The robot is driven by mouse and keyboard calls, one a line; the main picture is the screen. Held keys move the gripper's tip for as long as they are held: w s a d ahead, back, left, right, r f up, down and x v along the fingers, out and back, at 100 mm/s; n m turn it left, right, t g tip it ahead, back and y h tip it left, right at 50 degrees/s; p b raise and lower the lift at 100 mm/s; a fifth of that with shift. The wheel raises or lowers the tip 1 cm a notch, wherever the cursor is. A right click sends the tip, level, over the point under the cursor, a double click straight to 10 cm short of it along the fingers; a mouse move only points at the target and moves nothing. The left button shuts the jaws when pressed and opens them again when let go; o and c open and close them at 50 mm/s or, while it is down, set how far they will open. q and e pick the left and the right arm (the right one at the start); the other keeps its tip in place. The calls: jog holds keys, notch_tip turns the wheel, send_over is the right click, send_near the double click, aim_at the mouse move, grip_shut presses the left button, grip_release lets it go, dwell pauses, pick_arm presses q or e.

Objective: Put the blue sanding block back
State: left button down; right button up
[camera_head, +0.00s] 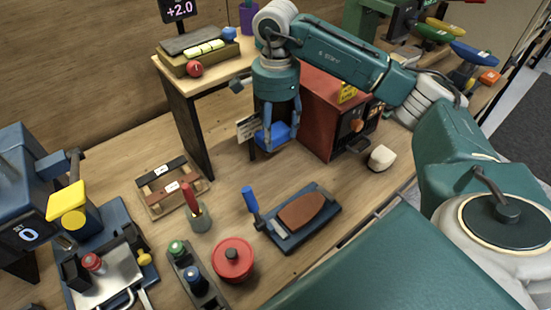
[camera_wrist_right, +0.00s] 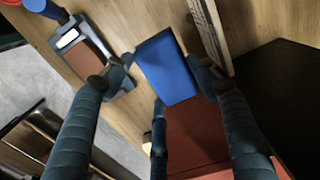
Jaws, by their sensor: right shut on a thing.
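The blue sanding block (camera_head: 281,133) is held up between the fingers of my right gripper (camera_head: 276,132), left of the red box. A small white label sign (camera_head: 247,128) stands just left of the gripper, partly hidden. My left gripper is not in view.
A red box (camera_head: 322,112) stands close on the right. A raised wooden shelf (camera_head: 180,88) is at the left. A wooden rack (camera_head: 174,187), a screwdriver in a cup (camera_head: 199,218), a tray with a brown sole (camera_head: 300,215) and a red tin (camera_head: 233,259) stand in front.

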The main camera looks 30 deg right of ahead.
notch_tip(320, 180, down, 7)
jog(key=shift+f+p, duration=0.1)
jog(key=shift+p, duration=0.55)
notch_tip(320, 180, down, 3)
jog(key=shift+s+f+p, duration=0.1)
jog(key=shift+f+p, duration=0.1)
jog(key=shift+p, duration=0.2)
jog(key=shift+f, duration=0.4)
jog(key=shift+f, duration=0.1)
jog(key=o, duration=0.8)
